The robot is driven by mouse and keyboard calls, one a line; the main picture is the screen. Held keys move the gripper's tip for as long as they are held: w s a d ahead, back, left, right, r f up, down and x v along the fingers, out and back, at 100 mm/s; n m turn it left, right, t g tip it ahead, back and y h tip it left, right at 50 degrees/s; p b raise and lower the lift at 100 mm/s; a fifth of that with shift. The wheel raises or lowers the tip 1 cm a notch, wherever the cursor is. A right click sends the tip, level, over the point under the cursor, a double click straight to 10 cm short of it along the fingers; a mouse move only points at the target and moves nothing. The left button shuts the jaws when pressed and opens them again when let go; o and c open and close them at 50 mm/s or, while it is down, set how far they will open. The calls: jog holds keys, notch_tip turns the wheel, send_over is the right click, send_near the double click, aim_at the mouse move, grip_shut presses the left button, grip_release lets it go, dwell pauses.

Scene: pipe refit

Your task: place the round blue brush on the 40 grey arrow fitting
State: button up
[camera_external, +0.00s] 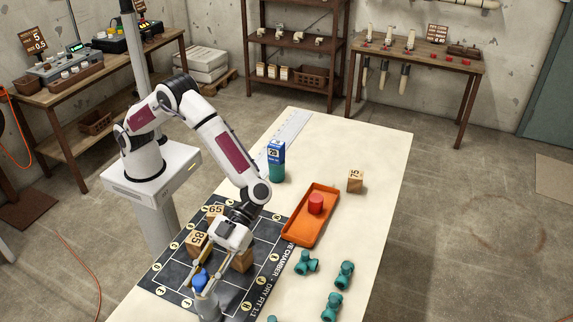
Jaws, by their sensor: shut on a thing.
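My gripper (206,292) is low over the near part of the dark printed mat (172,268). It is shut on a small round blue piece (199,280), which I take to be the round blue brush. The fingers and wrist partly cover the piece, and I cannot tell whether it touches anything below. Wooden blocks marked 65 (215,212) and 85 (197,242) stand on the mat, and another wooden block (242,261) is just right of my wrist. I cannot make out a grey arrow fitting marked 40.
An orange tray (297,238) holds a red cylinder (316,204). Several teal fittings (344,274) lie at the right front. A block marked 75 (355,180) and a blue-labelled teal piece (276,171) stand farther back. The pale table's (375,145) far right is clear.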

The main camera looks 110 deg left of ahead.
jog(key=shift+f, duration=1.75)
jog(key=shift+f, duration=0.15)
jog(key=o, duration=1.1)
jog(key=shift+v, duration=6.1)
jog(key=shift+w+d, duration=0.1)
